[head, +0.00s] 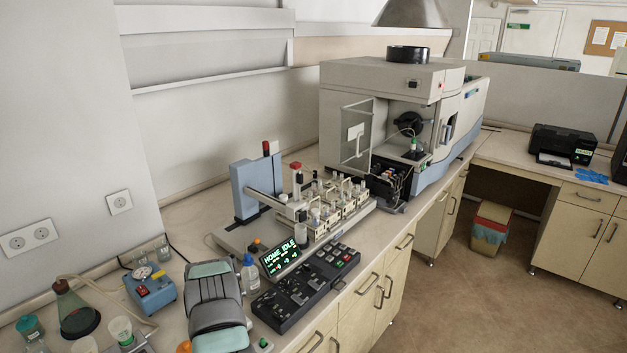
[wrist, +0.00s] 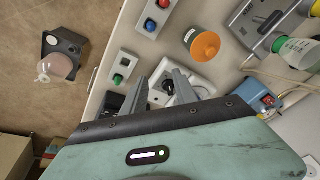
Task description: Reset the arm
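My gripper (wrist: 162,76) shows in the wrist view with its two grey fingers apart and nothing visible held between them. Below the fingers is a pale device with a dark round part (wrist: 168,87), partly hidden by them. In the head view, a grey and teal body (head: 215,308) that matches my gripper housing is over the near bench; its fingers cannot be made out. The blue sampler arm (head: 247,190) stands upright beside the vial racks (head: 335,205). A control panel (head: 305,287) lies in front, and its display (head: 280,258) reads "HOME IDLE" in green.
The spectrometer (head: 385,95) stands farther back on the bench. Bottles, a flask (head: 75,310) and a blue device (head: 152,287) crowd the near left. In the wrist view, an orange-topped jar (wrist: 205,45) and a button box (wrist: 155,18) are close to the fingers.

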